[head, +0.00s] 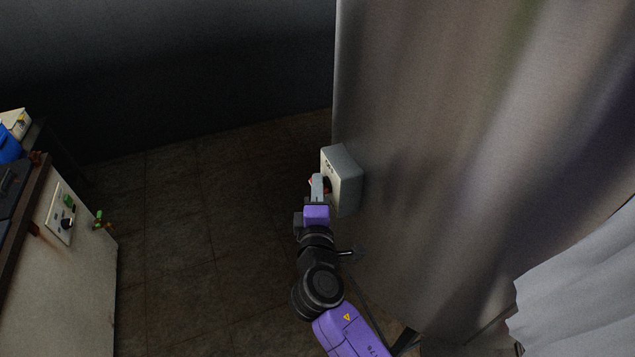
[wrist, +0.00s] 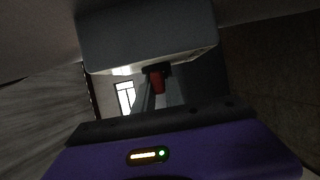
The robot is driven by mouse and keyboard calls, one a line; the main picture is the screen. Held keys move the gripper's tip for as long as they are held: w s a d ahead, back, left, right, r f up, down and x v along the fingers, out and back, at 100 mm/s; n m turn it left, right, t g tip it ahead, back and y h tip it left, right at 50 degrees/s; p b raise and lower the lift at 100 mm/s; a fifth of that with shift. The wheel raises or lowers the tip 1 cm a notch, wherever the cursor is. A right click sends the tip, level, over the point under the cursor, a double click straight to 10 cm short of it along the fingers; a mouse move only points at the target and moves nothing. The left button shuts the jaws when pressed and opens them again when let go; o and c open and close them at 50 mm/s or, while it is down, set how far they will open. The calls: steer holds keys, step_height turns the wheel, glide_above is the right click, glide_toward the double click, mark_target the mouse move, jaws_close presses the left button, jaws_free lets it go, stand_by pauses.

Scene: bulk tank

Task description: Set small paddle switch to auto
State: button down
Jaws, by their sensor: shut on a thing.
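A pale grey switch box (head: 346,178) is fixed to the side of the large steel tank, and it also fills the upper middle of the wrist view (wrist: 150,35). A small red paddle switch (wrist: 157,82) with a dark base sticks out of its face. My gripper (head: 318,186) is at the box's face, and in the wrist view its fingers (wrist: 157,95) are shut on the red paddle. The labels on the box are too small and too steeply seen to read, so I cannot tell the switch position.
The steel tank (head: 480,120) takes up the right side. A pale cabinet (head: 70,290) with a small control panel (head: 62,213) stands at the left. White cloth-like material (head: 585,285) is at the lower right. Tiled floor (head: 215,220) is clear between cabinet and tank.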

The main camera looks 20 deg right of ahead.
steer(key=c, duration=1.4)
jaws_free()
steer(key=shift+s, duration=0.1)
steer(key=b+v, duration=0.1)
steer(key=v, duration=0.6)
steer(key=shift+s+a+b, duration=0.25)
steer(key=shift+s+b, duration=0.05)
steer(key=shift+b, duration=0.05)
